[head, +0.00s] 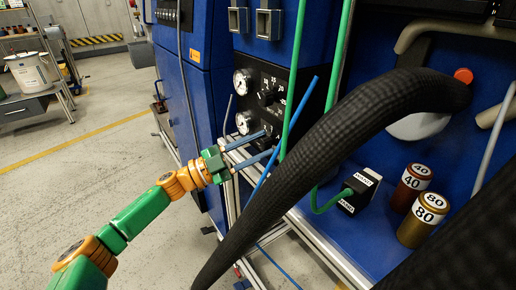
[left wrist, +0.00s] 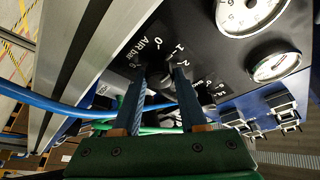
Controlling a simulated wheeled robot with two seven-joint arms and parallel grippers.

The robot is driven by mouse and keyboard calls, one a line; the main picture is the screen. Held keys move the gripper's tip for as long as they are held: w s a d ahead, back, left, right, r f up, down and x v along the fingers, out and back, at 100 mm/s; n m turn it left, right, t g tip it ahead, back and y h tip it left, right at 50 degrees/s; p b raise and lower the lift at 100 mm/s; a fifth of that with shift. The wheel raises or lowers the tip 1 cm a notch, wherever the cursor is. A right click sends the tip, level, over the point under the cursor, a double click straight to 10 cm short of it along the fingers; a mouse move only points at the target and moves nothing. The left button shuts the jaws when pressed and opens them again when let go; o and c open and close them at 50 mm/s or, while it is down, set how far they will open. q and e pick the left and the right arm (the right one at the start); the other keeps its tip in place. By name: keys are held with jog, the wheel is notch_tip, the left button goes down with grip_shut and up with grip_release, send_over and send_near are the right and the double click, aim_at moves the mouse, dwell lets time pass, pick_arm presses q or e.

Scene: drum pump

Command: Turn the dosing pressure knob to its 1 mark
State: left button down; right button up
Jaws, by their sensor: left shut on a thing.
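The black control panel (head: 262,112) on the blue cabinet carries two white gauges and a black upper knob (head: 267,96) with a numbered scale. My left gripper (head: 268,142) reaches the lower part of this panel with its two blue fingers. In the left wrist view, my left gripper (left wrist: 160,72) is shut on a dark knob (left wrist: 163,82) between its fingertips. White marks 0, 1 and 2 and the words "AIR bar" show around that knob. The fingers hide much of the knob, and its pointer cannot be made out. My right gripper is not in view.
A thick black hose (head: 340,130) crosses the foreground to the right of my left gripper. Blue and green thin tubes (head: 296,75) run close by the panel. Two weights (head: 424,218) and a black box (head: 358,190) stand on the blue deck. Floor at left is open.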

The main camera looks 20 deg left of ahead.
pick_arm(q)
jog(key=shift+m+g, duration=0.4)
jog(key=shift+m, duration=0.3)
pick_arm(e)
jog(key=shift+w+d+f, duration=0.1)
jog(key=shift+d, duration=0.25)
pick_arm(q)
jog(key=c, duration=0.5)
grip_release()
jog(key=shift+c, duration=0.2)
jog(key=shift+o, duration=0.3)
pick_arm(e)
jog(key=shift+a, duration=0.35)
pick_arm(q)
jog(key=b+v, duration=0.1)
jog(key=v, duration=0.6)
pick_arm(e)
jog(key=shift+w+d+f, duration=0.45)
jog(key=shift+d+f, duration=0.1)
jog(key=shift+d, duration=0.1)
